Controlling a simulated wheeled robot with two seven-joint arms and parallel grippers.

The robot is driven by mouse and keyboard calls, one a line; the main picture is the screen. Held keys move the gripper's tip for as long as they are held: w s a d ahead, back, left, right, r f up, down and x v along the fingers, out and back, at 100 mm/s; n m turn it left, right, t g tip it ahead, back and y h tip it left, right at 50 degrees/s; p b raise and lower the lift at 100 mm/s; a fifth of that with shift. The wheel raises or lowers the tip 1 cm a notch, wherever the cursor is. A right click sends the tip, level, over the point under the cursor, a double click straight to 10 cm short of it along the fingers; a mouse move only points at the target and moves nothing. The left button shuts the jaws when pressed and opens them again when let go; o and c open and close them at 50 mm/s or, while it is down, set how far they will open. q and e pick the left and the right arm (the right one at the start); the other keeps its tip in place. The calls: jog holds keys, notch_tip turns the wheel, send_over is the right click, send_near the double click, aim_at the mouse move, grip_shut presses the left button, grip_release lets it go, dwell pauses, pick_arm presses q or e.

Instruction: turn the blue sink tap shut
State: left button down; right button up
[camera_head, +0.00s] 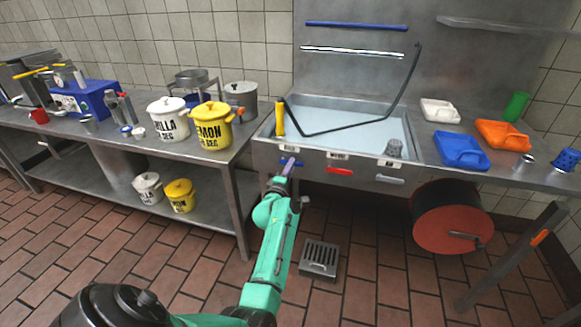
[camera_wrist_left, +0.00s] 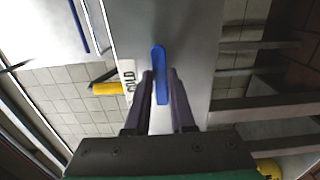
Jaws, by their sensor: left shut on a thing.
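The blue sink tap (camera_head: 298,163) is a small lever handle on the front face of the steel sink, at the left end of a row of handles. In the left wrist view the tap (camera_wrist_left: 158,62) is a long blue bar beside a white label reading COLD (camera_wrist_left: 129,78). My left gripper (camera_head: 289,165) is at the sink front. In the wrist view its two dark fingers (camera_wrist_left: 161,78) stand on either side of the bar, shut on it. The fingers hide part of the tap in the head view. My right gripper is not in view.
A red handle (camera_head: 340,171) and a pale handle (camera_head: 390,180) sit to the right on the sink front. The sink basin (camera_head: 350,120) is above, with a yellow-ended hose (camera_head: 280,118). A red-faced drum (camera_head: 452,218) hangs below right. A floor drain (camera_head: 320,259) lies below.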

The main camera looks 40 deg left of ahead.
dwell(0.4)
pick_arm(q)
jog(key=c, duration=0.8)
grip_release()
jog(key=shift+o, duration=0.2)
jog(key=p+v, duration=0.7)
jog(key=v, duration=0.7)
jog(key=shift+s, duration=0.3)
jog(key=shift+d+f, duration=0.1)
jog(key=shift+d, duration=0.05)
